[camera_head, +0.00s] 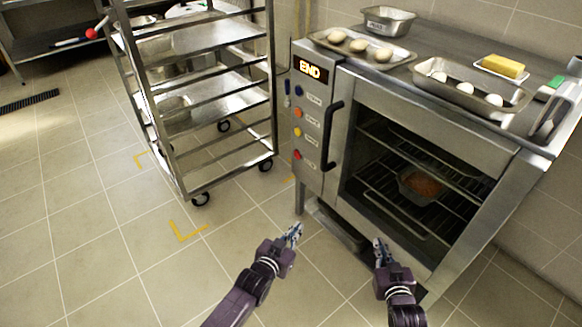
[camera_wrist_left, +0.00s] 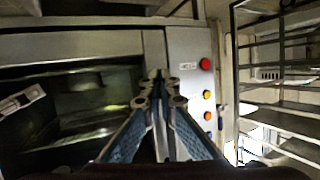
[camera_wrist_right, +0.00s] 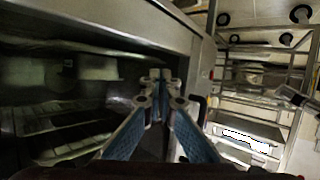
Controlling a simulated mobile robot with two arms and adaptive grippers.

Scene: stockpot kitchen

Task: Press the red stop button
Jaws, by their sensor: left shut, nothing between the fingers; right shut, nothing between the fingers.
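The red stop button (camera_head: 297,155) is the lowest in a column of coloured buttons on the oven's left-hand control panel (camera_head: 309,124). In the left wrist view the red button (camera_wrist_left: 206,64) shows right of the fingers, with a small label beside it. My left gripper (camera_head: 297,228) is shut and empty, below and apart from the panel. It also shows in the left wrist view (camera_wrist_left: 158,76). My right gripper (camera_head: 378,241) is shut and empty, low in front of the oven door. The panel display reads "END".
The oven (camera_head: 440,180) has a closed glass door with a vertical handle (camera_head: 332,135); a filled pan (camera_head: 420,186) sits inside. Trays of dough and a butter dish (camera_head: 502,67) are on top. A wheeled rack (camera_head: 215,110) stands left. The floor in front is clear.

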